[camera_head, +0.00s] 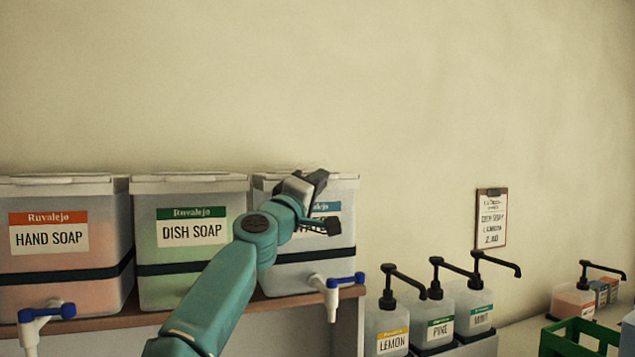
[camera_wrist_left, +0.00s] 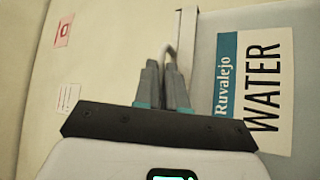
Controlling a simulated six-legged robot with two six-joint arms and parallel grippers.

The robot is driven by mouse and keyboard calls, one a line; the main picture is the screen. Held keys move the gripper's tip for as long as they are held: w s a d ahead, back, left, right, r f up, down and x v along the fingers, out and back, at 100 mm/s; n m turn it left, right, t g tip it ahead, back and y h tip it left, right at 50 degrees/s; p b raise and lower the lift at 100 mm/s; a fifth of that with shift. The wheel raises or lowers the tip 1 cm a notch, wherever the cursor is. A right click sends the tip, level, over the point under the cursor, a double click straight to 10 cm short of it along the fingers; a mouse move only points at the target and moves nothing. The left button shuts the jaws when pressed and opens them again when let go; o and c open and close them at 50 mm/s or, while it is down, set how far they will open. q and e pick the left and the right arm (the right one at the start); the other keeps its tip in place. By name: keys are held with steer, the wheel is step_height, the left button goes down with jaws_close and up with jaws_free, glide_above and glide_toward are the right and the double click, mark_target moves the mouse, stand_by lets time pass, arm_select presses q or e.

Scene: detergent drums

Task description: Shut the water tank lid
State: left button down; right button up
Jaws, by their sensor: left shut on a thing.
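The water tank (camera_head: 318,268) is the rightmost of the big drums on the shelf, clear with a blue-topped label that reads WATER in the left wrist view (camera_wrist_left: 262,85). Its pale lid (camera_head: 345,176) lies about level along the tank's top; I cannot tell whether it is fully seated. My left gripper (camera_head: 314,180) is at the top front edge of this tank and hides part of the lid and label. In the left wrist view its fingers (camera_wrist_left: 166,85) are shut on a thin pale tab (camera_wrist_left: 172,42) at the lid's edge. My right gripper is not in view.
The dish soap drum (camera_head: 190,270) and hand soap drum (camera_head: 60,285) stand to the left with lids on. The water tank's tap (camera_head: 332,293) juts out in front. Pump bottles (camera_head: 440,318) and a green crate (camera_head: 580,335) are at the lower right. The wall is close behind.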

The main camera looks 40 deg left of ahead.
arm_select(q)
steer(key=c, duration=1.5)
jaws_free()
steer(key=shift+w+a+f, duration=0.15)
steer(key=shift+w+f, duration=0.05)
steer(key=shift+f, duration=0.1)
steer(key=b+v, duration=1.1)
steer(key=v, duration=0.5)
steer(key=shift+s+r, duration=0.1)
steer(key=shift+s, duration=0.1)
